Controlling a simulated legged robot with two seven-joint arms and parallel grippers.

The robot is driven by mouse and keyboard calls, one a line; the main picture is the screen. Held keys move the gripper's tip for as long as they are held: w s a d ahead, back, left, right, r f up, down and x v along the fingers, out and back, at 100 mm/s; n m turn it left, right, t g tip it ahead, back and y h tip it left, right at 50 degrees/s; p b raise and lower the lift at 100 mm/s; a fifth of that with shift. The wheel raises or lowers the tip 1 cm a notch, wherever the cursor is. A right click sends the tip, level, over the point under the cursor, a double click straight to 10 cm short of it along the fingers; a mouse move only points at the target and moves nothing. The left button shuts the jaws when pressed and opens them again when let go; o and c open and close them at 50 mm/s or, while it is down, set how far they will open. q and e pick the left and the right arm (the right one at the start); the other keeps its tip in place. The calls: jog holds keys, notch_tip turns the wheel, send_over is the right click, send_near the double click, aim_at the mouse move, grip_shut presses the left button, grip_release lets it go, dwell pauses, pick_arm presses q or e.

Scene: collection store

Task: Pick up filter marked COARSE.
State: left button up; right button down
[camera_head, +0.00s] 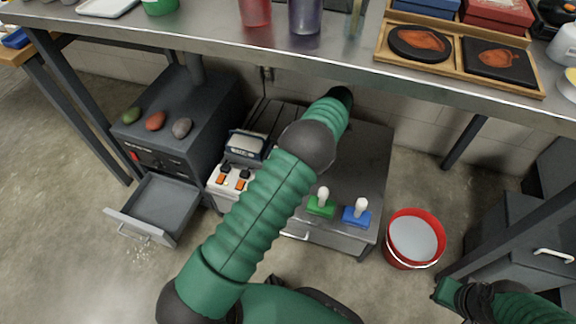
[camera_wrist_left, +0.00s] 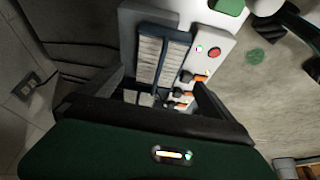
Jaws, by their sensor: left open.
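Two pale pleated blocks with dark blue frames, probably filters (camera_wrist_left: 148,58), show beyond the gap between the fingers. No COARSE marking is readable. In the head view the machine (camera_head: 226,183) stands on the low grey cabinet, with a dark-framed block (camera_head: 246,146) at its back. My left arm crosses in front of it and my left gripper cannot be made out there. My right gripper (camera_head: 450,291) is at the lower right; its jaws are unclear.
A steel table (camera_head: 330,58) overhangs the cabinet (camera_head: 365,160). Green and blue blocks with white knobs (camera_head: 321,205) stand on the cabinet. A red bucket (camera_head: 397,258) is on the right floor. A grey drawer (camera_head: 160,205) stands open at left.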

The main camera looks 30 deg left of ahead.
pick_arm(q)
jog(key=b+x, duration=0.1)
jog(key=x, duration=0.2)
jog(key=a+b+x, duration=0.1)
jog(key=x, duration=0.3)
jog(key=shift+r, duration=0.1)
jog(key=b+x, duration=0.3)
jog(key=x, duration=0.1)
jog(key=shift+d, duration=0.3)
jog(key=shift+a+f, duration=0.2)
jog(key=shift+f, duration=0.25)
jog(key=shift+a+r, duration=0.1)
jog(key=shift+a, duration=0.05)
jog(key=shift+c, duration=0.8)
jog(key=c, duration=1.1)
pick_arm(e)
jog(key=f, duration=0.3)
jog(key=a+f, duration=0.1)
jog(key=f, duration=0.1)
jog(key=shift+f, duration=0.35)
